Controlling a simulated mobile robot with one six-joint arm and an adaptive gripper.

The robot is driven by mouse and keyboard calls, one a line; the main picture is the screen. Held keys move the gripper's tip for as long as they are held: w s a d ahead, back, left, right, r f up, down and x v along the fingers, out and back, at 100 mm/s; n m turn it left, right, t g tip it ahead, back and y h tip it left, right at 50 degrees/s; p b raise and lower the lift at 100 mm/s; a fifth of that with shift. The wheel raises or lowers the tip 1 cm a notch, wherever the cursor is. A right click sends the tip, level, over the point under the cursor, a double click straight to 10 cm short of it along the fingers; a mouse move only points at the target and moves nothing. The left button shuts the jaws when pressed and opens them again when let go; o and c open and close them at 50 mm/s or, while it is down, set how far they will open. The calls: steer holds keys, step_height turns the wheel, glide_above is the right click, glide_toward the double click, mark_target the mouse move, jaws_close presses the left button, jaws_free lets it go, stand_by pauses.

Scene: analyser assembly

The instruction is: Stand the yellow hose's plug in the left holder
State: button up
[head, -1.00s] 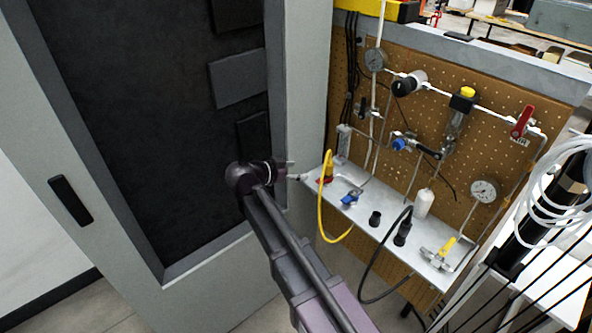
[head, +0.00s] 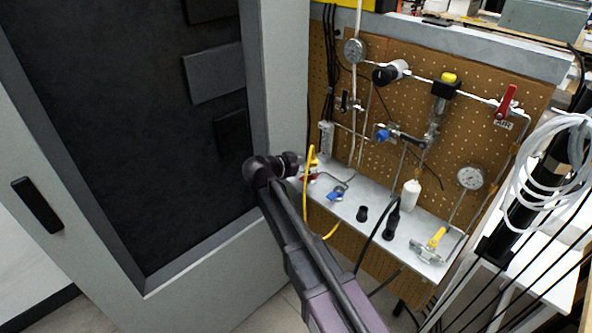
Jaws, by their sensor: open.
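The yellow hose (head: 311,155) arches up at the left end of the metal shelf, its lower part hanging below the front edge. Its plug end is at a red fitting (head: 313,177), partly hidden by my gripper. My gripper (head: 300,168) is open, close beside that fitting on its left; I cannot tell whether it touches. The left holder (head: 362,213), a short black cup, stands on the shelf with nothing visible in it. To its right, the black hose's plug (head: 391,222) stands upright in what looks like the other holder.
The shelf (head: 345,212) also carries a blue-handled valve (head: 335,195), a white bottle (head: 411,194) and a yellow-handled valve (head: 436,238). A pegboard (head: 440,150) with pipes and gauges rises behind it. A grey cabinet (head: 200,255) stands close on the left.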

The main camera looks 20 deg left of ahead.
mark_target(313, 154)
steer(key=shift+b+x, duration=0.4)
steer(key=shift+x, duration=1.15)
jaws_close()
steer(key=shift+s+r+p, duration=0.1)
steer(key=shift+r+p, duration=0.15)
steer(key=shift+p, duration=0.05)
steer(key=shift+r+p, duration=1.75)
steer(key=shift+p, duration=0.05)
steer(key=shift+r, duration=0.25)
steer(key=shift+d, duration=0.1)
